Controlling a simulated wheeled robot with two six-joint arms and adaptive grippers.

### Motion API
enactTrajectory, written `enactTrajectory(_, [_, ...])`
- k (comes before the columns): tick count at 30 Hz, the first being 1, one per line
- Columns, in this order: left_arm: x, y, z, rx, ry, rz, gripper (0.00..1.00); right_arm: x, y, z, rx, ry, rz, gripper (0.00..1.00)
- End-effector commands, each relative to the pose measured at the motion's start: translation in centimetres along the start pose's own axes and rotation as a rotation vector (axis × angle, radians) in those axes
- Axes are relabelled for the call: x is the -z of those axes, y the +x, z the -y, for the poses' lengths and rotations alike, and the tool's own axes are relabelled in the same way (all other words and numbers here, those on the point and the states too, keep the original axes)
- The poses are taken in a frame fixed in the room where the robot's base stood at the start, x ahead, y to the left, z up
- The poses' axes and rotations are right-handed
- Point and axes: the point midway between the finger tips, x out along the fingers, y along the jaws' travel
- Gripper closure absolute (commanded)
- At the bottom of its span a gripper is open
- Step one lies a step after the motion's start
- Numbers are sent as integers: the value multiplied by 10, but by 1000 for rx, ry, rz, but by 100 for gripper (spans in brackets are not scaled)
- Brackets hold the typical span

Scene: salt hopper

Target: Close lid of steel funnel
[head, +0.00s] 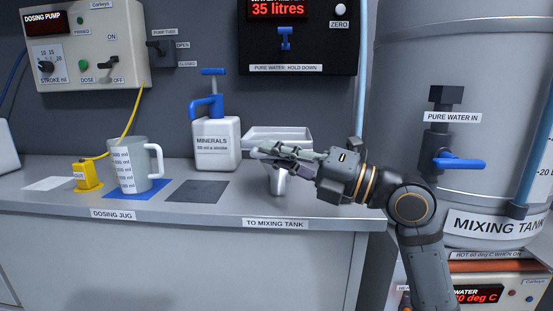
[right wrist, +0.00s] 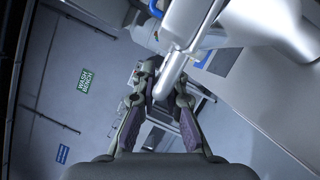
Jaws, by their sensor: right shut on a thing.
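The steel funnel (head: 278,182) stands at the right part of the bench, above the label "TO MIXING TANK". Its pale spout shows below my right gripper. My left gripper is not in view.
A white minerals bottle (head: 216,145) with a blue pump stands left of the funnel. A dark mat (head: 196,192) lies bare. The mixing tank (head: 470,60) stands at right.

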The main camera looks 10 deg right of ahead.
Motion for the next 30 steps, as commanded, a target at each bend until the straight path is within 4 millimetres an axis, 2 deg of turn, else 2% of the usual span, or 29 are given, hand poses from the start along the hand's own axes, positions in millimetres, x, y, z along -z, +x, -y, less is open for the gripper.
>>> enactTrajectory(15, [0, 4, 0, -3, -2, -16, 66, 4, -1, 6, 9, 5, -9, 100])
enactTrajectory(16, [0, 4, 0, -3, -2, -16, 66, 4, -1, 6, 9, 5, -10, 88])
enactTrajectory(21, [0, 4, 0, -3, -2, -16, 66, 3, -1, 6, 8, 4, -8, 66])
enactTrajectory(30, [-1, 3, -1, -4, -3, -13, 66, 1, 0, 2, 5, 2, -4, 66])
